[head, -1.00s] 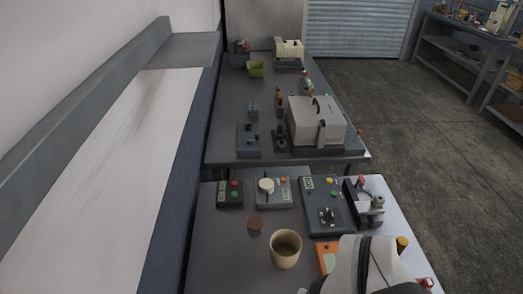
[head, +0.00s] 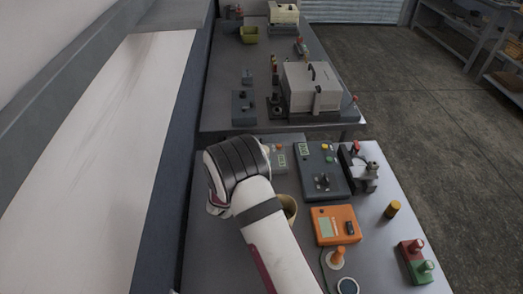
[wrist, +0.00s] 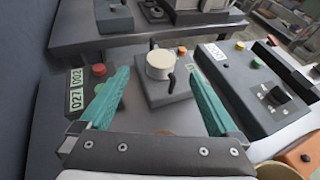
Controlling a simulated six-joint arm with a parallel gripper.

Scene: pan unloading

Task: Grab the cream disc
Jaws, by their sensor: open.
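The cream disc (wrist: 160,64) sits on a grey square device (wrist: 158,92), seen in the wrist view. It has a dark handle-like piece beside it. My gripper (wrist: 158,72) is open, with its two teal fingers spread to the left and right of the disc in the picture. The fingers do not touch the disc, and it appears beyond the fingertips. In the head view my arm hides the disc and the fingertips.
A device with green and red buttons (wrist: 92,78) stands left of the disc. A larger panel (head: 318,170) stands to the right. A beige cup (head: 289,207), partly hidden by my arm, and an orange meter (head: 336,225) are nearer.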

